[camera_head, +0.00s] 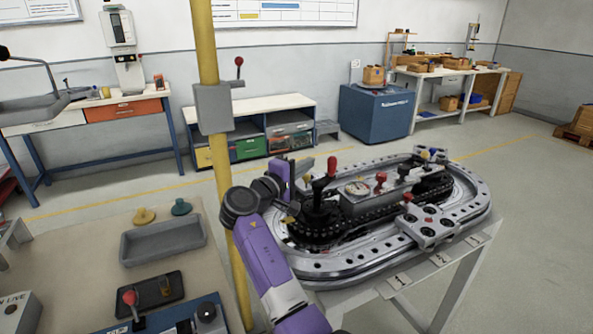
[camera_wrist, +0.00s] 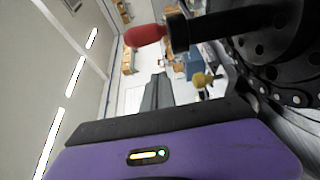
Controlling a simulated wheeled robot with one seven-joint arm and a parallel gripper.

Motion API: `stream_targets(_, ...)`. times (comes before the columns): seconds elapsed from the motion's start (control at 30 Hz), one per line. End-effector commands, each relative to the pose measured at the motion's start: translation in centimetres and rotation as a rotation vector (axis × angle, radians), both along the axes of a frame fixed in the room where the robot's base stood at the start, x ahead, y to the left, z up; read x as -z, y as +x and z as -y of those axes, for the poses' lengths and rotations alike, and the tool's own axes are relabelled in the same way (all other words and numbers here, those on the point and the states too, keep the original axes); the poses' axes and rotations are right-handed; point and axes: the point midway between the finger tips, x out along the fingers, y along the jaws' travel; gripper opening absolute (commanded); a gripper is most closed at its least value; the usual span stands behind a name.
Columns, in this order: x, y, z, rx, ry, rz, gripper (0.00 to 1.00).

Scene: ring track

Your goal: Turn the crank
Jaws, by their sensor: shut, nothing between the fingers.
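The crank has a red grip (camera_head: 332,166) on a black arm (camera_head: 318,190) that rises from the near-left end of the ring track (camera_head: 400,250). In the wrist view the red grip (camera_wrist: 146,35) lies at the top, joined to a black shaft that runs right to a dark round hub (camera_wrist: 272,40). My gripper (camera_head: 303,168) is just left of the crank in the head view. In the wrist view its grey fingers (camera_wrist: 157,88) are together and empty, apart from the red grip. The exact gap between them cannot be judged.
A yellow post (camera_head: 205,60) with a grey lever box (camera_head: 213,108) stands left of the track, close to my arm. A grey tray (camera_head: 163,243) and a control box (camera_head: 205,312) sit on the near-left table. A red-knobbed lever (camera_head: 381,178) rises from the track's middle.

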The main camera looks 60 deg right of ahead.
Motion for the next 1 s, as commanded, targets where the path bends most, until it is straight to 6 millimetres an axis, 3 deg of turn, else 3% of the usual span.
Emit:
stream_targets(0.13, -0.1, -0.4, 2.9, 0.002, 0.001, -0.002, 0.0)
stream_targets(0.4, 0.0, -3.3, 1.1, -0.002, 0.0, -0.002, 0.0)
stream_targets(1.0, -0.1, -4.6, 0.7, 0.0, 0.0, -0.003, 0.0)
